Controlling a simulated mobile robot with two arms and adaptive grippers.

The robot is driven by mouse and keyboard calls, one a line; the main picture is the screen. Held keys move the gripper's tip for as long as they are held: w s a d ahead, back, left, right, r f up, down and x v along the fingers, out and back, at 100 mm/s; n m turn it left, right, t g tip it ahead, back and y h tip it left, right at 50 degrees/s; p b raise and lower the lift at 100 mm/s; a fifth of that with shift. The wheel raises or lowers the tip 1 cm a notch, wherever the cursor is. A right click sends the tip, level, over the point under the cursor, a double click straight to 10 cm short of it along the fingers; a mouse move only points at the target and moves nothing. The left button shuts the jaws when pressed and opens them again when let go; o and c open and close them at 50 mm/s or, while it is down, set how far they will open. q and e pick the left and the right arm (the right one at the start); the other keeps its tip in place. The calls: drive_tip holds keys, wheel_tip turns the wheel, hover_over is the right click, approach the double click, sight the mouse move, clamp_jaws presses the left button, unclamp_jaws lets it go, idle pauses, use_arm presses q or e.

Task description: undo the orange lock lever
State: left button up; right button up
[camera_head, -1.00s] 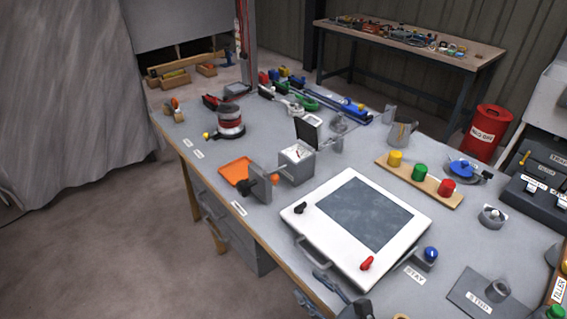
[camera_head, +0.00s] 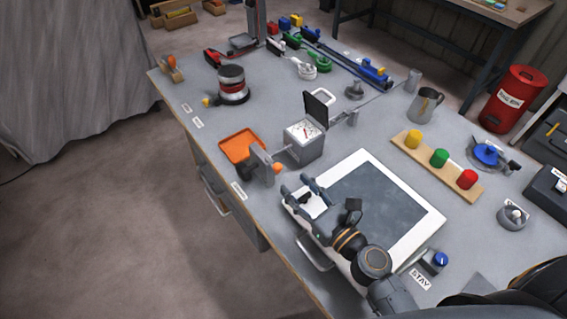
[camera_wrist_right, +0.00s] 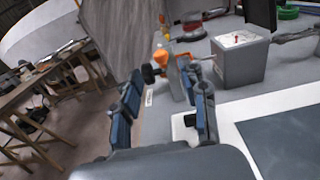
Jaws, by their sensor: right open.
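A small orange part (camera_head: 277,168), which looks like the lock lever, sits on an upright grey bracket (camera_head: 262,164) near the table's front edge. In the right wrist view an orange part (camera_wrist_right: 160,55) shows beside a black knob, ahead between the fingers; which orange piece it is is hard to tell there. My right gripper (camera_head: 296,186) is open and empty over the near left corner of the white-framed panel (camera_head: 405,240). Its fingers point toward the bracket, apart from it. The right wrist view shows both fingers (camera_wrist_right: 163,78) spread. My left gripper is not in view.
An orange tray (camera_head: 236,151) lies left of the bracket. A grey box with an open lid (camera_head: 305,146) stands just behind it. A red and black round device (camera_head: 232,86) is farther back. A wooden strip with coloured knobs (camera_head: 425,160) lies right.

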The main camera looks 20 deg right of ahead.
sight(280, 169)
drive_tip(key=p+x, duration=0.1)
drive_tip(key=x, duration=0.4)
drive_tip(key=shift+w+a, duration=0.1)
drive_tip(key=shift+w, duration=0.1)
drive_tip(key=shift+w+a, duration=0.1)
drive_tip(key=shift+w, duration=0.25)
drive_tip(key=shift+c, duration=0.5)
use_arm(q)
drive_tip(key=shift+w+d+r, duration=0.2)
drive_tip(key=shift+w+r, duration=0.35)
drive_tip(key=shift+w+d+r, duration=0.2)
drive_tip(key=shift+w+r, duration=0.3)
use_arm(e)
clamp_jaws()
